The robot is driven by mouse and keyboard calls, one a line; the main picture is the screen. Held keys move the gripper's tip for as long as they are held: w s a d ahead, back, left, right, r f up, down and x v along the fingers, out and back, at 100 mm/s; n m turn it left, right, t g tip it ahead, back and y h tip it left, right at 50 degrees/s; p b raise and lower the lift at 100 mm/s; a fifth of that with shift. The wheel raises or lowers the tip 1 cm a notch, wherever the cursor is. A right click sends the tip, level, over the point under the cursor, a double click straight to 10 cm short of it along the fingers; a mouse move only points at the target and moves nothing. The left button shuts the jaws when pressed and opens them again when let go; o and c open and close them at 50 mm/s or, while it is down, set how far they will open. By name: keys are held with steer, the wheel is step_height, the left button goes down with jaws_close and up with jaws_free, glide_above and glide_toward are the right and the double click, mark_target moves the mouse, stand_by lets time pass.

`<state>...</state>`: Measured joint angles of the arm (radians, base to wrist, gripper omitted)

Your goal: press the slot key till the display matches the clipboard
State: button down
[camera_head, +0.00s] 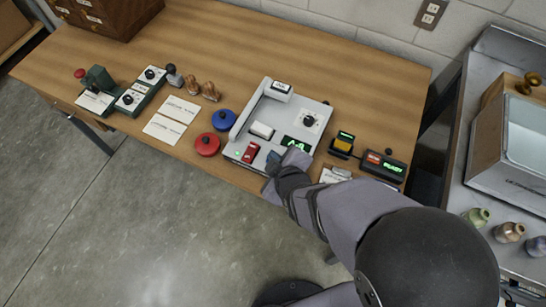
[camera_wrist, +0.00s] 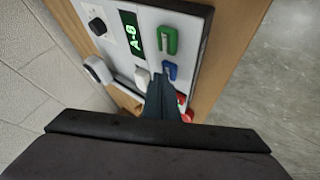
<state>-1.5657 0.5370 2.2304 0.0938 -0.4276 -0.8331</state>
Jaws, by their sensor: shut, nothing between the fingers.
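The pale control panel (camera_head: 245,125) sits on the wooden desk. Its green-lit display (camera_head: 296,144) shows in the wrist view (camera_wrist: 131,32) at an angle and seems to read A-8, though the last character is unclear. In the wrist view a green key (camera_wrist: 167,40), a blue key (camera_wrist: 169,71) and a red key (camera_wrist: 181,99) stand in a row. My gripper (camera_wrist: 162,82) is shut and empty, its tips close by the blue key; contact cannot be told. A clipboard (camera_head: 335,175) lies right of the panel, partly hidden by my arm, its writing unreadable.
A yellow-topped device (camera_head: 344,142) and a black box with a lit readout (camera_head: 383,165) are to the right. Paper cards (camera_head: 172,118) and stamps lie further left.

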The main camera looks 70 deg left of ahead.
stand_by(0.4)
steer(key=shift+r+p, duration=0.8)
steer(key=shift+r, duration=0.05)
step_height(320, 180, up, 5)
steer(key=p, duration=0.4)
steer(key=shift+w, duration=0.1)
stand_by(0.7)
